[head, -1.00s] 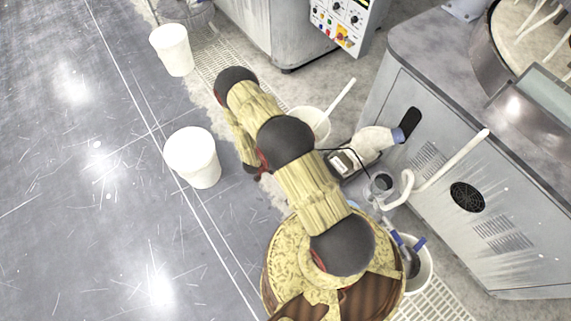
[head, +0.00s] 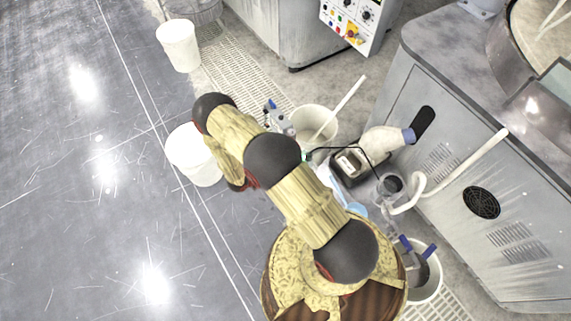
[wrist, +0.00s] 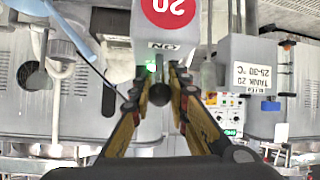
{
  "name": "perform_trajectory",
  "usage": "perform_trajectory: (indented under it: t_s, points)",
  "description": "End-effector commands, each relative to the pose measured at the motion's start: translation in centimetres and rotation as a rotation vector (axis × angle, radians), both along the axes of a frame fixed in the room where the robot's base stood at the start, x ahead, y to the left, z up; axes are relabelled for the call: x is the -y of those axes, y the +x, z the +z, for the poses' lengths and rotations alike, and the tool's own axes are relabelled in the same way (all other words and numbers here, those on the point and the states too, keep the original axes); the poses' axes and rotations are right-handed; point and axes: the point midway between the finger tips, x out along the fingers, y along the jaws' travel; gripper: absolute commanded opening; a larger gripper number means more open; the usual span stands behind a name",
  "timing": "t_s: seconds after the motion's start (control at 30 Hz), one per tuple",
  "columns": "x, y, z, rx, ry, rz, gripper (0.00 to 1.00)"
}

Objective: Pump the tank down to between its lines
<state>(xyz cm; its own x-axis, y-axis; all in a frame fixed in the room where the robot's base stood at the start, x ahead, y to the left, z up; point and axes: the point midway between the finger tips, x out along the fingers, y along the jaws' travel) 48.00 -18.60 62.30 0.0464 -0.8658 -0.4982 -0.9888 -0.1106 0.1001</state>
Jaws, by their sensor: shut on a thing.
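In the wrist view my gripper (wrist: 160,92) is shut on a dark rounded piece (wrist: 159,95), seen end-on between the fingertips. A grey tank sign (wrist: 252,62) reads TANK 20, 25-30 °C, upside down. A narrow upright piece with orange and black marks (wrist: 287,68) stands right of it; I cannot read a liquid level. In the head view my arm hides the gripper.
White buckets stand on the floor (head: 178,46) (head: 195,160). Another bucket (head: 318,122) with a pale rod stands near a small dark-framed unit (head: 350,165). A grey cabinet (head: 465,160) with a pale hose (head: 460,155) blocks the right. The floor at left is clear.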

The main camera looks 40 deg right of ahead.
Motion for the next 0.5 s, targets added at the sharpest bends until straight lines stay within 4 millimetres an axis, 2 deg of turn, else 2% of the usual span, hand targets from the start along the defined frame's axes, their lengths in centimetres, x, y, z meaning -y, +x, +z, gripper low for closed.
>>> perform_trajectory:
  t_s: [0.2,0.23,0.5]
  points:
    - [-0.02,-0.1,-0.09,-0.002,0.002,0.001,0.0]
    - [-0.02,-0.1,-0.09,-0.002,0.002,0.001,0.19]
    - [0.0,-0.05,-0.05,-0.001,0.001,0.0,0.34]
